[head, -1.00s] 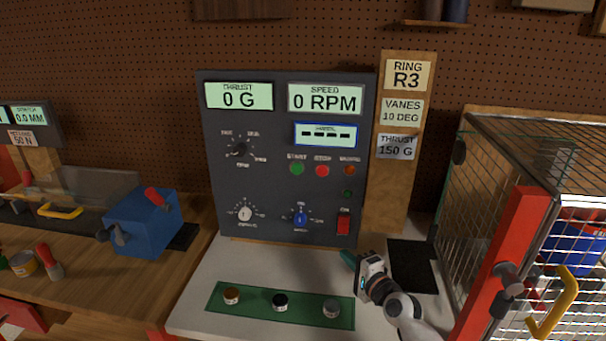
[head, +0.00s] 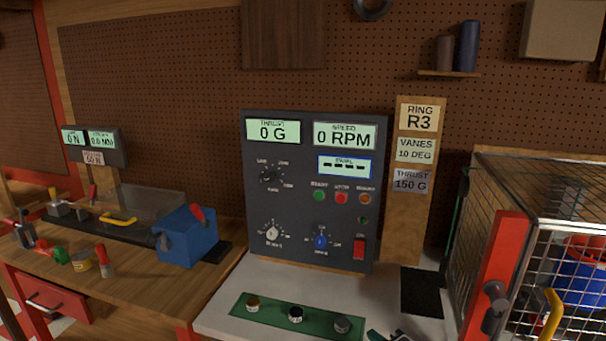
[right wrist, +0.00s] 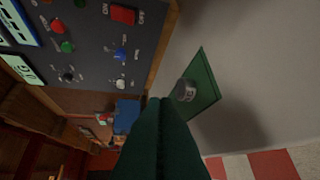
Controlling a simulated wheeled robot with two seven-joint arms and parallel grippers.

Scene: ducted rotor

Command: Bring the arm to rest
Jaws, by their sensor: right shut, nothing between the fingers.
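My right gripper (head: 388,336) shows only at the bottom edge of the head view, over the white bench top near the right end of the green mat. In the right wrist view its two green fingers (right wrist: 160,130) are pressed together with nothing between them. The fingers appear apart from the mat and the control panel (head: 312,190). The rest of my right arm is below the head view. My left gripper is not in view.
The green mat (head: 270,313) carries three small round pieces. A black pad (head: 421,290) lies to the right. A wire cage (head: 540,180) with a red post (head: 497,275) stands at right. A wooden bench (head: 140,285) with a blue vise-like block (head: 187,236) is at left.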

